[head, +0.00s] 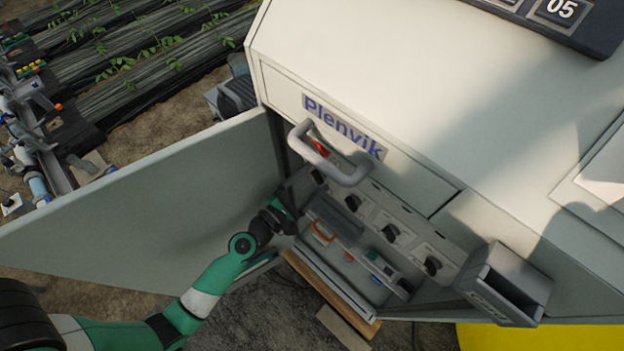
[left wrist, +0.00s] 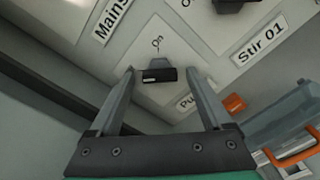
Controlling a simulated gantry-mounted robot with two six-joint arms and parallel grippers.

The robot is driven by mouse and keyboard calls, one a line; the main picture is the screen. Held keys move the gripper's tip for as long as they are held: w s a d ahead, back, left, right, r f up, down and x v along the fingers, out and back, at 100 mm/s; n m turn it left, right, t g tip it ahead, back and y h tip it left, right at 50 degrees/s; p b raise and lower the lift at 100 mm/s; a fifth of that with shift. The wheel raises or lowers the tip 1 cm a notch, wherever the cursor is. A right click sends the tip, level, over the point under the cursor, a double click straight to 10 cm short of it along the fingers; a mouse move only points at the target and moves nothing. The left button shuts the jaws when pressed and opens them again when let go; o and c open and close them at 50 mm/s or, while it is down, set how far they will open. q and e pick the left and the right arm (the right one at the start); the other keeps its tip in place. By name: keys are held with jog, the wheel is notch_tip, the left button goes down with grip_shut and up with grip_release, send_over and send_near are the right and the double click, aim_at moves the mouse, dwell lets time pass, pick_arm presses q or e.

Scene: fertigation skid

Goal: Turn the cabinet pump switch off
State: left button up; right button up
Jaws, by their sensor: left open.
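The pump switch (left wrist: 160,75) is a black rotary knob on a pale plate in the left wrist view. "On" is printed above it, and a label starting "Pu" beside it is partly covered by a finger. My left gripper (left wrist: 162,78) is open, with one finger on each side of the knob; I cannot tell whether either touches it. In the head view my left gripper (head: 283,212) reaches into the left end of the open cabinet (head: 420,180). I cannot make out the pump switch there. My right gripper is not in view.
The Stir 01 switch (left wrist: 236,4) and the Mains label (left wrist: 112,18) are close by. More black knobs (head: 391,232) run along the panel. The open cabinet door (head: 150,190) stands left of my arm. A grey handle (head: 325,158) juts out above, and a grey bin (head: 503,285) hangs right.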

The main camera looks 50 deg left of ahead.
pick_arm(q)
jog(key=shift+s, duration=0.1)
jog(key=s+d+b, duration=0.1)
jog(key=s+b, duration=0.2)
jog(key=s, duration=0.8)
jog(key=shift+s+d, duration=0.15)
jog(key=shift+s, duration=0.05)
